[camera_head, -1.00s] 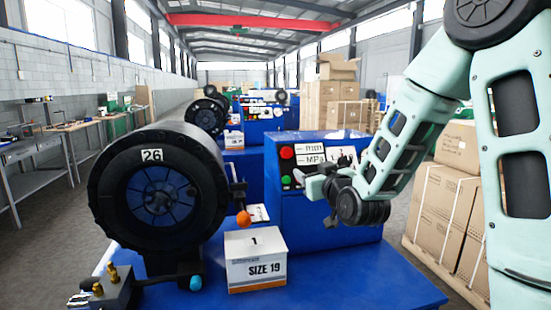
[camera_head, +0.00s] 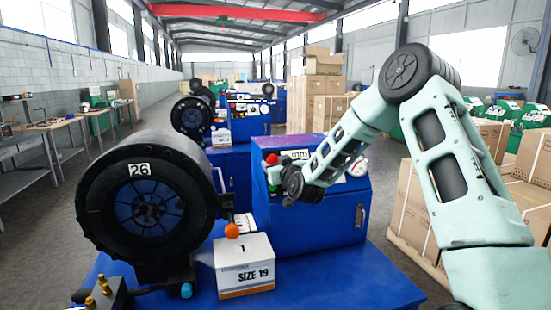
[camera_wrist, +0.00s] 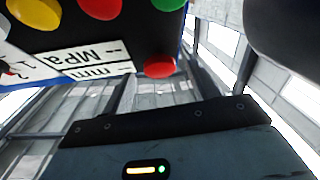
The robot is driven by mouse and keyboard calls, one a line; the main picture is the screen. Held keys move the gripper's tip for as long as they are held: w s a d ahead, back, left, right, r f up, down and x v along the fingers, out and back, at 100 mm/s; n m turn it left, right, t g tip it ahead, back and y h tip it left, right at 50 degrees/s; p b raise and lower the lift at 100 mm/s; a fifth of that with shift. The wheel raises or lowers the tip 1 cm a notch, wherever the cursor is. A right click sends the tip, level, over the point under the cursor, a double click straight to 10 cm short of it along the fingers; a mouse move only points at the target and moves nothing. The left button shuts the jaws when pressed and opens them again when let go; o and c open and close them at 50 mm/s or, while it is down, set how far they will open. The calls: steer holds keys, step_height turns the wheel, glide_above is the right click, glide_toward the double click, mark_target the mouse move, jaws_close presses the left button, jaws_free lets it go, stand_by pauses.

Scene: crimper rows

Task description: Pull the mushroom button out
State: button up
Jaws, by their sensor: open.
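The red mushroom button (camera_head: 271,159) sits at the upper left of the blue control box's sloped panel. In the wrist view the panel appears upside down, with the red mushroom button (camera_wrist: 158,67) near its lower right corner. The button stands clear, with nothing gripped. In the wrist view a dark part of my gripper fills the upper right. The exact gap between fingers and button is hard to tell.
A green button (camera_wrist: 168,4), another red button (camera_wrist: 100,8) and a yellow button (camera_wrist: 36,12) sit nearby on the panel. The black crimper head (camera_head: 145,205), an orange ball knob (camera_head: 232,231) and a SIZE 19 box (camera_head: 244,268) stand to the left.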

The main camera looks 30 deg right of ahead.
steer(key=shift+w+d, duration=0.1)
steer(key=shift+w, duration=0.4)
